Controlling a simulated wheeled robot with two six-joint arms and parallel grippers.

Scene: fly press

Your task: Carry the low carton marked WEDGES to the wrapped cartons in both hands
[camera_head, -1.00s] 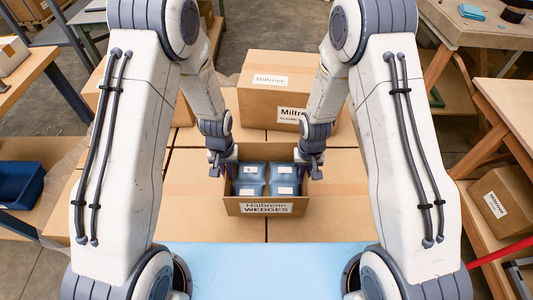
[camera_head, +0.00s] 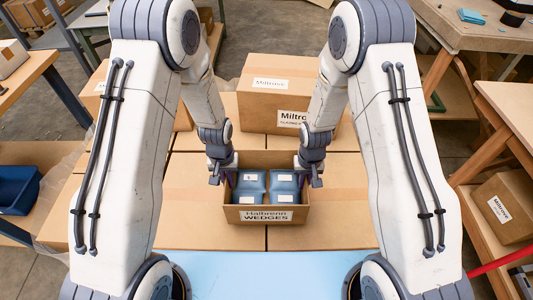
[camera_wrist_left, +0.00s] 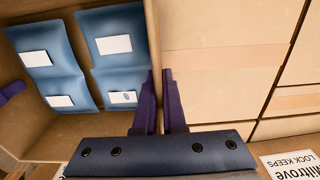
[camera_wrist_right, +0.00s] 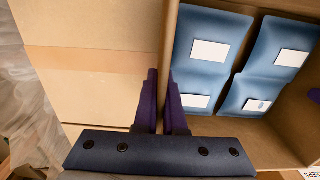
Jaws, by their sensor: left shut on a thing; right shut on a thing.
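The low open carton marked WEDGES (camera_head: 265,216) sits over the wrapped cartons (camera_head: 190,215) in the head view, its label facing me. Several blue packs with white labels (camera_head: 249,184) lie inside it. My left gripper (camera_head: 222,178) is shut on the carton's left wall, one finger inside and one outside; the left wrist view shows the wall between the fingers (camera_wrist_left: 159,100). My right gripper (camera_head: 309,178) is shut on the right wall the same way, also seen in the right wrist view (camera_wrist_right: 161,100). I cannot tell whether the carton's underside touches the cartons below.
A taller Miltrove carton (camera_head: 270,95) stands just behind the WEDGES carton. A light blue surface (camera_head: 270,270) lies in front of me. A workbench with another carton (camera_head: 505,205) is at the right, and a blue bin (camera_head: 18,189) is on a shelf at the left.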

